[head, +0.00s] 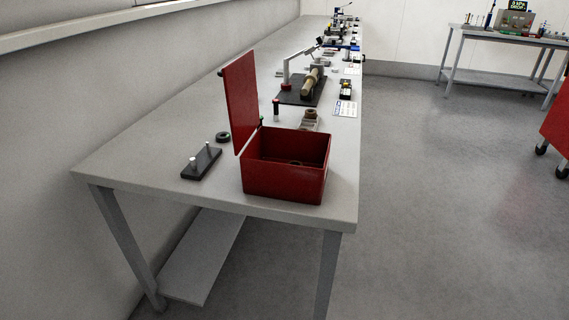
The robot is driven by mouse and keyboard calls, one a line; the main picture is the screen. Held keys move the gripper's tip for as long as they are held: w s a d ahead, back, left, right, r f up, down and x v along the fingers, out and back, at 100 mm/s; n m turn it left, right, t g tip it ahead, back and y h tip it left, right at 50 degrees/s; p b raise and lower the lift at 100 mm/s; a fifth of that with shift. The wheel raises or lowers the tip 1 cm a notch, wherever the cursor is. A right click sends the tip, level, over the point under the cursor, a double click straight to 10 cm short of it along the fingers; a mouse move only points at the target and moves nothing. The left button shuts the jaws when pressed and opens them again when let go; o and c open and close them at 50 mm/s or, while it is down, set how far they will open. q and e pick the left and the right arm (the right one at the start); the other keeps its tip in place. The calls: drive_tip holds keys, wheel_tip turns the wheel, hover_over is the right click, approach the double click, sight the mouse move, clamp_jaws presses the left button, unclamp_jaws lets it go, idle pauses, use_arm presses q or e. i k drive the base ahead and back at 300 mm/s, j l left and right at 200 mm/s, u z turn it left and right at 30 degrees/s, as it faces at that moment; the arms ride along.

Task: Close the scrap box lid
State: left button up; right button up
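The red scrap box (284,181) stands near the front end of the long grey workbench in the head view. Its red lid (241,103) stands open and roughly upright along the box's left side. A small dark round item (296,163) shows inside the box; most of the floor of the box is hidden by its front wall. Neither of my grippers is in view.
A dark block with two pegs (201,163) and a dark ring (223,137) lie left of the box. A black fixture plate (302,91) and several tools stand behind it. A second table (500,38) and a red wheeled cabinet (556,122) are right. The floor between is clear.

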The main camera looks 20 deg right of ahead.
sight(239, 76)
drive_tip(key=i+j+z, duration=0.1)
drive_tip(key=z, duration=0.7)
drive_tip(key=j+z, duration=0.3)
drive_tip(key=j, duration=0.15)
drive_tip(key=j+z, duration=0.3)
drive_tip(key=j, duration=0.15)
drive_tip(key=j+z, duration=0.15)
drive_tip(key=j, duration=0.95)
